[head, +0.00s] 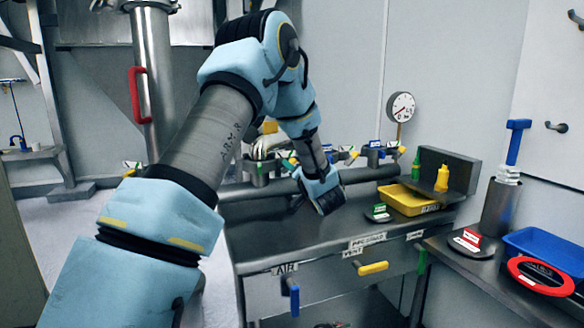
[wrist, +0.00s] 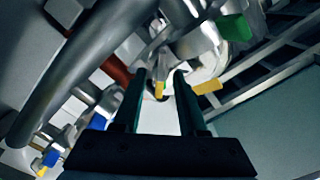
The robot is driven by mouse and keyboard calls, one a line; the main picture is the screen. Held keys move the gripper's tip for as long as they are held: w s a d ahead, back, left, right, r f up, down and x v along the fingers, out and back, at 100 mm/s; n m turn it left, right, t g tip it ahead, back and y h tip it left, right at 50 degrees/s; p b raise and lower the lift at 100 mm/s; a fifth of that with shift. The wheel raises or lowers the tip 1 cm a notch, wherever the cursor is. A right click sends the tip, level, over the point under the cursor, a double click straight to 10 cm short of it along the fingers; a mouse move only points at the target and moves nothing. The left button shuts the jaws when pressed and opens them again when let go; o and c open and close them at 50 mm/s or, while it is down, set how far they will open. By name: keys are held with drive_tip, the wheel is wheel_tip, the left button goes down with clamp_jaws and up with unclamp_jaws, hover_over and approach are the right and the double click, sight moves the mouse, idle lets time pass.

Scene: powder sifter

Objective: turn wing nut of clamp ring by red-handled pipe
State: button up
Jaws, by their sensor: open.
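The steel pipe (head: 152,60) with the red handle (head: 137,95) stands upright at the left of the head view. My arm covers its lower part, and I cannot pick out its clamp ring there. My gripper (head: 327,202) is over the steel bench in the head view. In the wrist view, my gripper (wrist: 160,75) is open, its two dark fingers apart. A small yellow-tipped part (wrist: 160,90) shows in the gap between them, beside a pale rounded metal fitting (wrist: 208,62). I cannot tell whether this part is the wing nut or whether the fingers touch it.
The steel bench (head: 290,240) holds a yellow tray (head: 408,200), bottles and a row of valves (head: 345,155) along its back. A pressure gauge (head: 400,107) stands behind. At right are a blue bin (head: 545,252) and a red ring (head: 540,277). Pipes (wrist: 75,70) crowd the wrist view.

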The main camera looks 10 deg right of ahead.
clamp_jaws()
idle(0.3)
idle(0.4)
